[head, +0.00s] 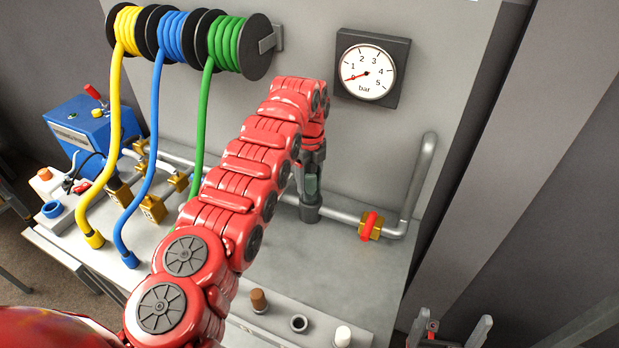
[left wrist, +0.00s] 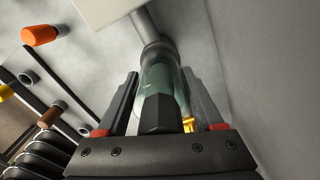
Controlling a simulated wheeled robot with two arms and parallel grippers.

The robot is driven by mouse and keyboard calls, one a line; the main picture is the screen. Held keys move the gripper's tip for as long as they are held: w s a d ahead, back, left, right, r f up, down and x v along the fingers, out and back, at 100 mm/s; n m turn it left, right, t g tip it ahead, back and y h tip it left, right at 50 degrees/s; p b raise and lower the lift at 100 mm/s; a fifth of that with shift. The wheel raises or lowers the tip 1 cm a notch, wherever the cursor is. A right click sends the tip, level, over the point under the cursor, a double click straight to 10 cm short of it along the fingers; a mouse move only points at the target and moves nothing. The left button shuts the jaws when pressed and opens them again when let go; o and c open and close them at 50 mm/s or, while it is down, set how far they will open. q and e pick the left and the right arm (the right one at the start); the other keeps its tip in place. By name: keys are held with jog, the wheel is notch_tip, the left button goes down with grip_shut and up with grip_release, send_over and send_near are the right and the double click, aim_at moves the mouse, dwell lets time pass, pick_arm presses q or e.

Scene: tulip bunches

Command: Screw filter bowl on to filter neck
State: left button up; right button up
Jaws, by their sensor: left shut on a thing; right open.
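The filter bowl (head: 311,185) is a greenish see-through cup between the fingers of my left gripper (head: 312,172). In the left wrist view, the bowl (left wrist: 158,80) shows with a black hexagonal end (left wrist: 157,116) facing the camera, a finger on each side. The left gripper is shut on the bowl. The dark grey filter neck (head: 310,212) sits on the grey pipe just beyond the bowl, in line with it. The bowl's far end meets the neck (left wrist: 158,52); I cannot tell how far the thread is engaged. My right gripper (head: 449,329) is open and empty at the bottom right.
A pressure gauge (head: 367,68) on the wall reads near zero. A brass valve with a red handle (head: 370,226) is right of the neck. Yellow, blue and green hoses (head: 203,130) hang left. A brown plug (head: 259,300), a ring (head: 298,323) and a white plug (head: 342,336) line the front edge.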

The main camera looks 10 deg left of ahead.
pick_arm(q)
jog(key=m, duration=0.5)
jog(key=shift+d, duration=0.1)
jog(key=shift+m, duration=0.3)
jog(key=m, duration=0.4)
jog(key=shift+w+m, duration=0.1)
jog(key=shift+m, duration=0.3)
jog(key=o, duration=1.5)
jog(key=shift+c, duration=0.2)
jog(key=shift+f, duration=0.1)
